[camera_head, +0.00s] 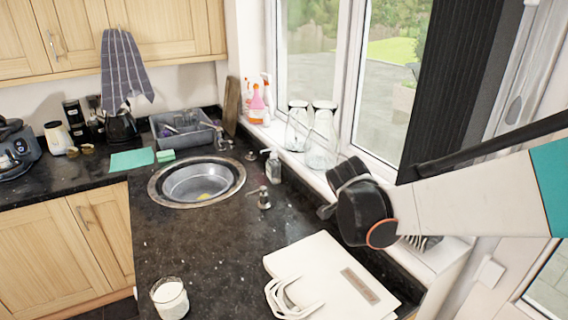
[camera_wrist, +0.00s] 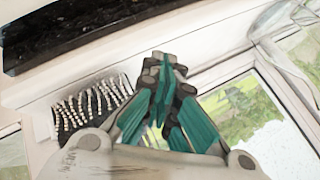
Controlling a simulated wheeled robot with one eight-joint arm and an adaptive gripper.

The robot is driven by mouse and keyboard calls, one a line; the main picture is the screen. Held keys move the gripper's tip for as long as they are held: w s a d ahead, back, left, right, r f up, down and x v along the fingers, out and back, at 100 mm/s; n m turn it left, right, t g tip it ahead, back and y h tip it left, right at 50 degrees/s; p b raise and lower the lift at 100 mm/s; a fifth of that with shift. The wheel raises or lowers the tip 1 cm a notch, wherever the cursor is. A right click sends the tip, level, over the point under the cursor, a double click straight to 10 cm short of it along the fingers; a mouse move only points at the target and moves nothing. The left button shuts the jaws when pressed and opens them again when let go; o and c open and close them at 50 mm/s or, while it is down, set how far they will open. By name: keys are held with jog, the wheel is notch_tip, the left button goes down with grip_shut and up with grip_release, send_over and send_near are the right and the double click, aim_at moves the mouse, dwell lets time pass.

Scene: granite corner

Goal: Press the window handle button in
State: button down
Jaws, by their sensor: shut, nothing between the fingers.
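The window (camera_head: 310,60) with its white frame stands behind the sill in the head view. I cannot make out its handle or button in either view. My arm reaches in from the right edge, and its dark wrist covers part of the sill and lower window frame. My gripper (camera_wrist: 166,72) shows in the wrist view with its teal and grey fingers shut and nothing between them. The fingertips are in front of the white frame and sill. The glass pane (camera_wrist: 265,115) shows to the right of the fingers. In the head view the fingers are mostly hidden behind the wrist.
Glass jugs (camera_head: 321,140) and spray bottles (camera_head: 257,105) stand on the sill left of my wrist. A white bag (camera_head: 325,270) lies on the dark worktop below. The sink (camera_head: 197,182) and a soap bottle (camera_head: 274,168) are further left. A dark bristled thing (camera_wrist: 92,103) lies near my fingers.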

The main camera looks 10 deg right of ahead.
jog(key=w+d+f+m, duration=0.1)
jog(key=w+m, duration=0.1)
jog(key=w+d+f+m+h, duration=0.1)
jog(key=w+f+m, duration=0.1)
jog(key=w+d+f+m, duration=0.1)
jog(key=w+m, duration=0.1)
jog(key=shift+w+d+f+h+p, duration=0.1)
jog(key=shift+w+f+h+p, duration=0.2)
jog(key=shift+w+h, duration=0.1)
jog(key=shift+d, duration=0.1)
jog(key=shift+w+d, duration=0.5)
jog(key=shift+d, duration=0.85)
jog(key=shift+w+d, duration=0.45)
jog(key=shift+d, duration=0.85)
jog(key=shift+w+d, duration=0.5)
jog(key=shift+d, duration=0.85)
jog(key=shift+d, duration=0.2)
jog(key=shift+w+d, duration=0.15)
jog(key=shift+d, duration=0.05)
